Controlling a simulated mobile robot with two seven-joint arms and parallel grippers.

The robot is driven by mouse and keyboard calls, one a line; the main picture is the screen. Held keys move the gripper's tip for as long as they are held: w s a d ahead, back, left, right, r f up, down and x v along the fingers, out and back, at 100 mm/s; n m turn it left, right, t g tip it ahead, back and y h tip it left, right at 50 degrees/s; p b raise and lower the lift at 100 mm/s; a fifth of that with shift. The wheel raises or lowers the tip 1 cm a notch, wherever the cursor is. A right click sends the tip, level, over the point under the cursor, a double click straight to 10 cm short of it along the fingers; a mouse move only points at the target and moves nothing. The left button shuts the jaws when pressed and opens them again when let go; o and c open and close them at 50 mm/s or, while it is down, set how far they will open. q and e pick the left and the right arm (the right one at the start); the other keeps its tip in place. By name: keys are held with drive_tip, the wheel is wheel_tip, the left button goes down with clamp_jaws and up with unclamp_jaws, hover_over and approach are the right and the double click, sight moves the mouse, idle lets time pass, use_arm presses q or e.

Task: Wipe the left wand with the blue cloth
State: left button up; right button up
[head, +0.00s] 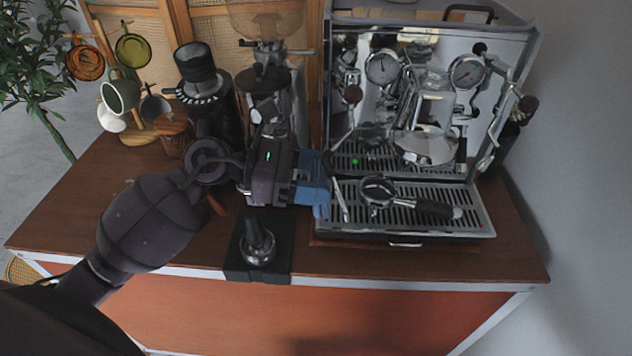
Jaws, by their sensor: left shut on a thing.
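My left gripper (298,183) reaches in from the left and is shut on the blue cloth (314,182), which sticks out to its right. The cloth is at the left front of the espresso machine (430,50), just above the left end of the drip tray. The left wand (341,200) is a thin metal tube whose lower end shows just right of the cloth. Whether the cloth touches the wand, I cannot tell. My right gripper is not in view.
A portafilter (378,193) lies on the drip tray (465,208). A tamper (257,243) stands on a black mat (240,266) below my gripper. A grinder (283,105) and a dark canister (198,75) stand behind. Cups (120,95) hang at the left.

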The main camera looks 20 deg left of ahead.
use_arm(q)
drive_tip(key=shift+w+a+r, duration=0.1)
drive_tip(key=shift+w+r, duration=0.1)
drive_tip(key=shift+r, duration=0.15)
drive_tip(key=shift+s+f, duration=0.1)
